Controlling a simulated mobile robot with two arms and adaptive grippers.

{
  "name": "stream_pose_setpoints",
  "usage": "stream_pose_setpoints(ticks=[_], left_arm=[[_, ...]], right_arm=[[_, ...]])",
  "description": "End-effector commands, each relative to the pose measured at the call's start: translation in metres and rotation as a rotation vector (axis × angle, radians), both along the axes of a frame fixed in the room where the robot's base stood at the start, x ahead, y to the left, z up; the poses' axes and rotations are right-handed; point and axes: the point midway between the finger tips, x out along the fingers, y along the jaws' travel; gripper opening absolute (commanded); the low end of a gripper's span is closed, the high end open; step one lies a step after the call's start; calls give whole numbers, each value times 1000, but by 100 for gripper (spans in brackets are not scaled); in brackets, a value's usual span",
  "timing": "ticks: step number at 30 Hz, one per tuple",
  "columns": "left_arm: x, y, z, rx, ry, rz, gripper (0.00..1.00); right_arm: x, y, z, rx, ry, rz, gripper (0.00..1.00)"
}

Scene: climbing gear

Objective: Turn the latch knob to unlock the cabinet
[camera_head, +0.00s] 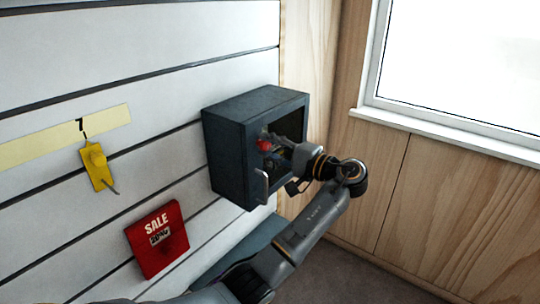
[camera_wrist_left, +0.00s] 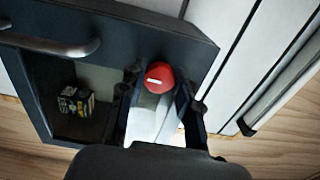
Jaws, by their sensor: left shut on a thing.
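The cabinet (camera_head: 232,158) is a dark grey box on the slatted wall, with a window-like front and a metal handle (camera_head: 262,187). Its red latch knob (camera_head: 264,145) is on the front. In the left wrist view the cabinet front (camera_wrist_left: 185,43) fills the top, with the handle (camera_wrist_left: 50,43) at upper left. There the red knob (camera_wrist_left: 159,76) shows a short white mark. My left gripper (camera_head: 274,149) is at the front and is shut on the knob; its two fingers (camera_wrist_left: 158,90) flank it in the wrist view. My right gripper is not in view.
A small boxed item (camera_wrist_left: 75,103) sits inside the cabinet behind the front. A yellow tool-like item (camera_head: 97,167) hangs on the wall at left, above a red SALE sign (camera_head: 158,240). A wood-panelled wall and window (camera_head: 460,70) stand at right.

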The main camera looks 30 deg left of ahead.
Motion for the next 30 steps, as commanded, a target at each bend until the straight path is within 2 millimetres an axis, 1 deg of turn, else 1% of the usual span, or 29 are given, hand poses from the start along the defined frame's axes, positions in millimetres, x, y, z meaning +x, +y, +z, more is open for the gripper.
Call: stream_pose_setpoints(ticks=[1,4,19,20,21,23,30], left_arm=[[0,0,-2,-2,-14,0,1],[0,0,-2,-4,-35,0,1],[0,0,-1,-6,-52,1,1],[0,0,-1,-6,-52,1,35],[0,0,-1,-6,-52,1,43],[0,0,-1,-6,-52,1,55],[0,0,0,-5,-51,0,55]], right_arm=[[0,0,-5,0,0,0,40],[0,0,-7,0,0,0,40],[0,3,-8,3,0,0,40],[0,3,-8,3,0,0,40],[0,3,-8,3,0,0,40],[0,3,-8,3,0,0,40],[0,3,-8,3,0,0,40]])
